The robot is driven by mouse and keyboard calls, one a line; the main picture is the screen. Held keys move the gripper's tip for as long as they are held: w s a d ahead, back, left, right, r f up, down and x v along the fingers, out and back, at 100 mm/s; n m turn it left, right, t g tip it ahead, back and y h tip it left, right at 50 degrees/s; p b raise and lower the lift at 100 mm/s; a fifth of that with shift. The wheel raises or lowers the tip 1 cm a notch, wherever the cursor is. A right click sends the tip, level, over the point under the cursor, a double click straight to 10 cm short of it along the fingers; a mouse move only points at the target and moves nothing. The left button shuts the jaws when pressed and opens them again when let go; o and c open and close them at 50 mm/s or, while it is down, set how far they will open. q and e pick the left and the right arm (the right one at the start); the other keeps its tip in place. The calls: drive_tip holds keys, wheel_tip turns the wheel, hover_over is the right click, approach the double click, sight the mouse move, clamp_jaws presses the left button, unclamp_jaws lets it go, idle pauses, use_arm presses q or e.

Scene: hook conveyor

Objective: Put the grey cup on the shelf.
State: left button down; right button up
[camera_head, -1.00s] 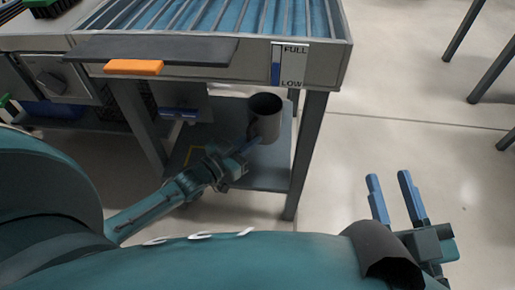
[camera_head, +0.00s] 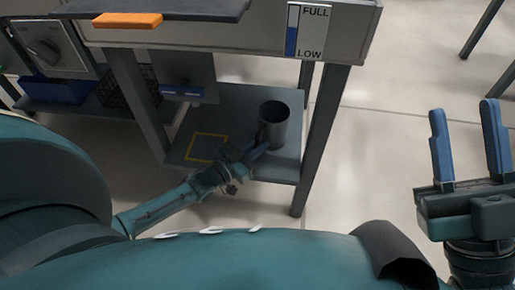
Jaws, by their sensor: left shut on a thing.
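The grey cup (camera_head: 275,124) is upright at the shelf, its open top facing up. My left gripper (camera_head: 258,150) is shut on its lower left side, by the handle. The grey shelf (camera_head: 225,110) lies under the table, with a yellow outlined square (camera_head: 206,148) left of the cup. I cannot tell whether the cup's base touches the shelf. My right gripper (camera_head: 470,150) is open and empty, over the floor at the right.
The table's front legs (camera_head: 318,140) flank the shelf. A blue-edged bracket (camera_head: 182,91) hangs at the back. The tabletop edge with an orange handle (camera_head: 127,20) is above. A blue bin (camera_head: 58,90) sits at left.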

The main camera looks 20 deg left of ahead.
use_arm(q)
drive_tip(key=c, duration=1.5)
unclamp_jaws()
drive_tip(key=shift+o, duration=0.2)
use_arm(e)
drive_tip(key=shift+r+y, duration=0.1)
drive_tip(key=shift+y, duration=0.2)
